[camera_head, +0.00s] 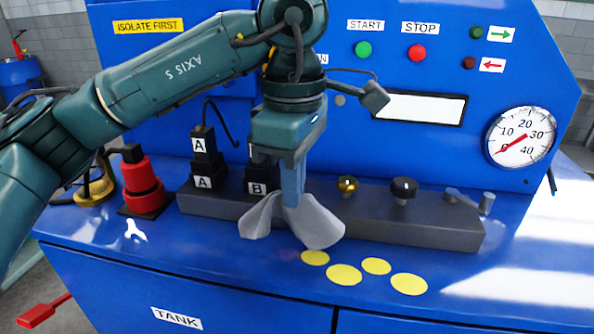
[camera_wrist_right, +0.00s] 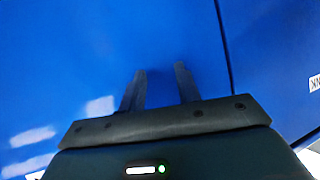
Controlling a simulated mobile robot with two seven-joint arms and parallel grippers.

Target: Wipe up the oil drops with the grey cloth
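The grey cloth (camera_head: 318,226) hangs bunched from my left gripper (camera_head: 292,198), whose fingers are shut on it. The cloth hangs in front of the dark grey block, and its lower corner is just above the leftmost oil drop in the head view. Whether it touches the blue top is unclear. The oil drops are flat yellow spots: one at the left (camera_head: 315,258), a larger one (camera_head: 343,275), a small one (camera_head: 376,266) and one at the right (camera_head: 408,284). In the right wrist view, my right gripper (camera_wrist_right: 161,68) is open and empty, facing a blue panel.
The dark grey block (camera_head: 440,232) carries black A and B blocks, a brass knob (camera_head: 347,185), a black knob (camera_head: 404,190) and a lever (camera_head: 467,201). A red device (camera_head: 142,188) stands left. A gauge (camera_head: 521,136) is on the right. The blue top right of the drops is clear.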

